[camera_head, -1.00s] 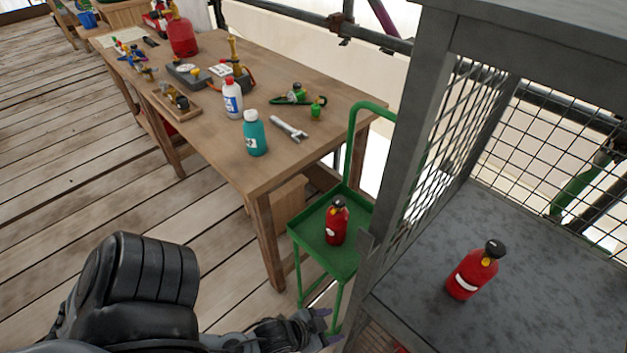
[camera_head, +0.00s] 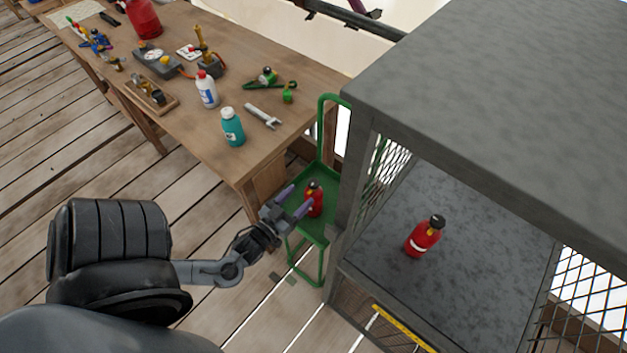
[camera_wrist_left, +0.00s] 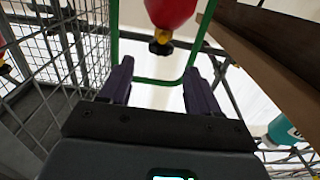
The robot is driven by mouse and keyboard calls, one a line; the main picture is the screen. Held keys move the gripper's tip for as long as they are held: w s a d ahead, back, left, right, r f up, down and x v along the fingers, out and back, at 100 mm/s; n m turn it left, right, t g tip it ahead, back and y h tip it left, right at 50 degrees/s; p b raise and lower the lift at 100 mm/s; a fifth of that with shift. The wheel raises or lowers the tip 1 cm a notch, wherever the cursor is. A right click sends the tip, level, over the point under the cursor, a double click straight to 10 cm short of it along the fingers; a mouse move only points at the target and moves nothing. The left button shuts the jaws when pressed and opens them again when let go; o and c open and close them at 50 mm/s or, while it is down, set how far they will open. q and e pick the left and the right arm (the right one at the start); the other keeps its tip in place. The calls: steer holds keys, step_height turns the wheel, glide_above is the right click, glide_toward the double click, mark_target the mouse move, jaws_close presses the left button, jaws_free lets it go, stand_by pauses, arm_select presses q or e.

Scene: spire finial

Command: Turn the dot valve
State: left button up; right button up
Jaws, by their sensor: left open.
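I cannot tell which item is the dot valve; no dot mark is readable. A small red bottle (camera_head: 314,203) with a dark and yellow top stands on the green cart (camera_head: 312,229). A similar red bottle (camera_head: 423,238) with a black top and white label stands on the floor of the grey mesh cage. My left gripper (camera_head: 297,199) is open at the cart bottle, its purple fingers near the bottle's upper part. In the left wrist view, the cart bottle (camera_wrist_left: 170,10) appears upside down, its black top just beyond the open fingers (camera_wrist_left: 158,70). My right gripper is not in view.
The grey cage (camera_head: 490,90) stands close to the cart's right, its top and post overhanging. A wooden workbench (camera_head: 185,130) with a teal bottle (camera_head: 232,128), a white bottle (camera_head: 207,90), a wrench (camera_head: 262,116) and several tools lies behind. Plank floor is open at left.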

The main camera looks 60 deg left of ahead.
mark_target(314, 182)
arm_select(q)
steer(key=b+x, duration=0.1)
steer(key=x, duration=0.6)
steer(key=shift+w+a, duration=0.15)
steer(key=shift+w, duration=0.2)
steer(key=c, duration=1)
